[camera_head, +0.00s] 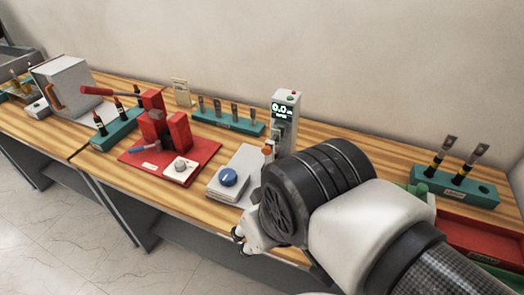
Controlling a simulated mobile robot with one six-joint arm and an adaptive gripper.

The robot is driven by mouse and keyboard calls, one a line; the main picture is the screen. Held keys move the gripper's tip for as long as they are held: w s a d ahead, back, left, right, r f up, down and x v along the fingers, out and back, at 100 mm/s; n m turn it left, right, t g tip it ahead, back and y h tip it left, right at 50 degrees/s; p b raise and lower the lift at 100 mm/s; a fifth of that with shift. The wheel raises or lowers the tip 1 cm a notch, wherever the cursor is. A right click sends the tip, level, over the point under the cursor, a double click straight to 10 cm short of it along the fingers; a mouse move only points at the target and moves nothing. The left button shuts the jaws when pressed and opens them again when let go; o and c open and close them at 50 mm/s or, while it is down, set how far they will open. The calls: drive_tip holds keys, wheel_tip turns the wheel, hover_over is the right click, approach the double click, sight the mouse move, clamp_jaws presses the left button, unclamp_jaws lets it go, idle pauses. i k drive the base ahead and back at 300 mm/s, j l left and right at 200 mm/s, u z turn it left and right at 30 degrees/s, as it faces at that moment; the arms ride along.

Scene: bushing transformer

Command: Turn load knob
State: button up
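A blue round knob (228,177) sits on top of a low white box (245,163) near the front edge of the table. A white dial (181,167) sits on a red base plate (205,152) to its left. I see no label that tells which is the load knob. My arm comes in from the lower right and covers part of the table. My gripper (242,238) shows only in part at the table's front edge, below and right of the blue knob and apart from it. Its fingers are mostly hidden behind the wrist.
A grey meter (286,110) with a lit display stands behind the white box. Teal racks with upright pieces stand at the back (229,122) and at the right (454,187). Red blocks (178,132) and a red-handled lever stand on the left. The wooden table (150,195) has a bare front strip.

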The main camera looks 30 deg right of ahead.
sight(227, 177)
drive_tip(key=i+j+z, duration=0.3)
drive_tip(key=i+j, duration=0.15)
drive_tip(key=i+j+z, duration=0.3)
drive_tip(key=j, duration=0.25)
drive_tip(key=i, duration=0.05)
